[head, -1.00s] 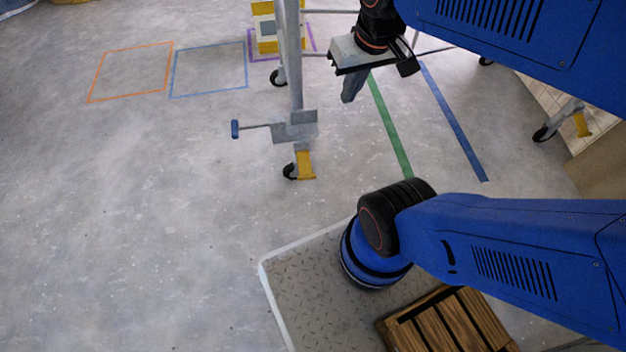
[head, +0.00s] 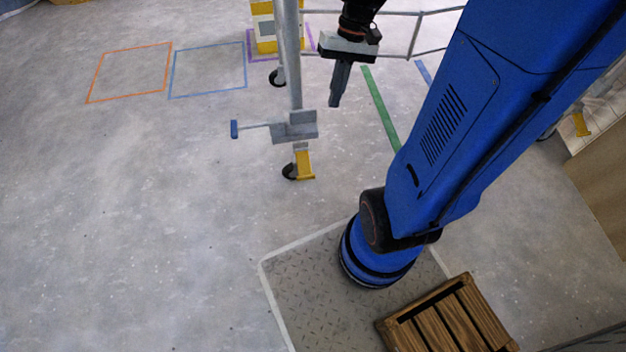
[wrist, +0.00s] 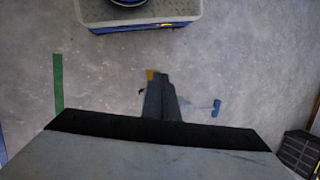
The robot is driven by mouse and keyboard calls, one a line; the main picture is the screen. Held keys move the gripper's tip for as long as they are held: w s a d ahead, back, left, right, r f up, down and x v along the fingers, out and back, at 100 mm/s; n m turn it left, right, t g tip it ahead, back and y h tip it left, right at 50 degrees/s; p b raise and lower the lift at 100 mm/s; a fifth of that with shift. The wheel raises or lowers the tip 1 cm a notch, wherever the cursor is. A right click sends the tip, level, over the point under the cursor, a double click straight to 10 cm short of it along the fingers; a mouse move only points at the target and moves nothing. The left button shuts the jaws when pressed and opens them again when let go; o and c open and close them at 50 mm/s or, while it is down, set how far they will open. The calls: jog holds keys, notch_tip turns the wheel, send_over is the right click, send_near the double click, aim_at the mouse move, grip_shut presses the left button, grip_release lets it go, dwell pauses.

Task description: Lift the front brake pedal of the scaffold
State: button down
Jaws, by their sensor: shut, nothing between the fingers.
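The front brake pedal (head: 305,166) is a yellow plate at the black caster wheel at the foot of the scaffold's near grey post (head: 293,65). My gripper (head: 335,103) is shut and empty, pointing down, to the right of the post and higher in the head picture than the pedal.
A grey bracket with a blue-ended lever (head: 235,129) sticks out left from the post above the pedal. Another yellow pedal (head: 581,124) is at the far right. A yellow-white object (head: 265,30) stands behind the post. A wooden crate (head: 450,325) is close by. The left floor is clear.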

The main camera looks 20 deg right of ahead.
jog(key=w+d+f+m+g+y, duration=0.2)
jog(key=w+f, duration=0.1)
jog(key=f, duration=0.3)
jog(key=w+d+f+m+g+y, duration=0.1)
jog(key=w+f+y, duration=0.2)
jog(key=f, duration=0.4)
jog(key=m+t+y, duration=0.3)
jog(key=m+y, duration=0.4)
jog(key=y, duration=0.2)
send_near(304, 165)
jog(key=s+d+r, duration=0.1)
jog(key=s+d, duration=0.2)
jog(key=s+a+f+m+t+y, duration=0.1)
jog(key=s+f+m+t, duration=0.1)
jog(key=f, duration=0.4)
jog(key=s+f+m+t+y, duration=0.1)
jog(key=s+f+m+t, duration=0.1)
jog(key=f+m+t, duration=0.2)
jog(key=shift+s+a+f+m+t+y, duration=0.3)
jog(key=shift+a+f+t, duration=0.1)
jog(key=shift+f, duration=1.05)
jog(key=shift+w, duration=0.1)
jog(key=w+a+r, duration=0.1)
jog(key=a+r, duration=0.5)
jog(key=a, duration=0.3)
jog(key=shift+w+a+r, duration=0.2)
jog(key=shift+w+a, duration=0.1)
jog(key=shift+w, duration=0.1)
